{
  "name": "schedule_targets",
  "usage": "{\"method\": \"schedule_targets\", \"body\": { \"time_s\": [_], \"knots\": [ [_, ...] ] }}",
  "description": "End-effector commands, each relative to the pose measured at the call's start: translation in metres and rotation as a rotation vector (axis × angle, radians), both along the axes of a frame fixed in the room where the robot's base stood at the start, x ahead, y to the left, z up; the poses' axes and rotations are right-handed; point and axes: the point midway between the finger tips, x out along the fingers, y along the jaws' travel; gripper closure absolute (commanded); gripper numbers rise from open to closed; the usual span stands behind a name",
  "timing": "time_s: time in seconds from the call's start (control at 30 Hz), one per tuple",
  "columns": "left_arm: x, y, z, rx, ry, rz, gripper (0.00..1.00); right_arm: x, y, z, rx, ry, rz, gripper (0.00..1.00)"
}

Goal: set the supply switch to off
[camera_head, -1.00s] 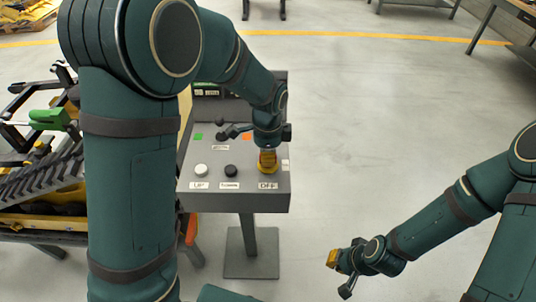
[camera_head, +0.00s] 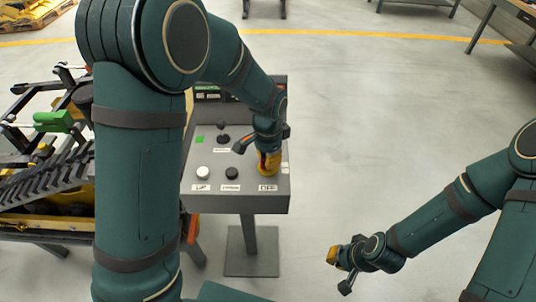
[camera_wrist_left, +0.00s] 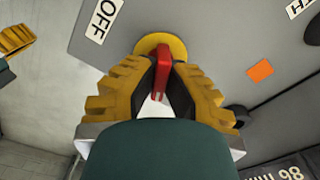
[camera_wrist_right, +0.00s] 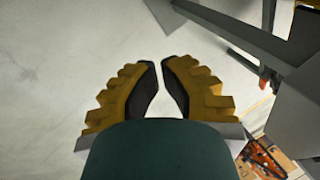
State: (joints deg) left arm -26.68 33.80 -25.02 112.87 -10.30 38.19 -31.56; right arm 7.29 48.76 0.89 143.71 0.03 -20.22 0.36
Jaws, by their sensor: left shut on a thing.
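The supply switch has a yellow round base (camera_head: 268,171) at the front right of the grey control panel. Its red handle (camera_wrist_left: 162,76) stands between my left fingers in the left wrist view. My left gripper (camera_wrist_left: 164,66) is shut on this handle. An OFF label (camera_wrist_left: 104,20) is on the panel beside the base; it also shows in front of the switch in the head view (camera_head: 268,187). An orange mark (camera_wrist_left: 260,70) lies on the other side of the switch. My right gripper (camera_wrist_right: 162,68) is empty, its fingertips nearly together, away from the panel.
The panel (camera_head: 235,205) also carries a white button (camera_head: 203,173), a black button (camera_head: 232,173), a dark knob and a green mark (camera_head: 199,140). Tracked machinery (camera_head: 45,160) stands left of it. The floor to the right is free.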

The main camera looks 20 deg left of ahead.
Motion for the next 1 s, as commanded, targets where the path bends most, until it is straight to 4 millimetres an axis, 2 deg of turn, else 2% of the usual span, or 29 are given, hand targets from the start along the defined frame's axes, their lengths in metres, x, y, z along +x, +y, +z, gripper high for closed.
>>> {"method": "schedule_targets", "body": {
  "time_s": [0.7, 1.0],
  "knots": [
    [-0.001, 0.000, 0.000, 0.002, 0.004, 0.678, 1.00, 0.010, -0.002, 0.029, -0.005, -0.021, -0.017, 1.00],
    [-0.001, 0.000, 0.000, 0.003, 0.004, 0.907, 1.00, 0.013, -0.002, 0.039, -0.007, -0.029, -0.023, 1.00]
  ]
}}
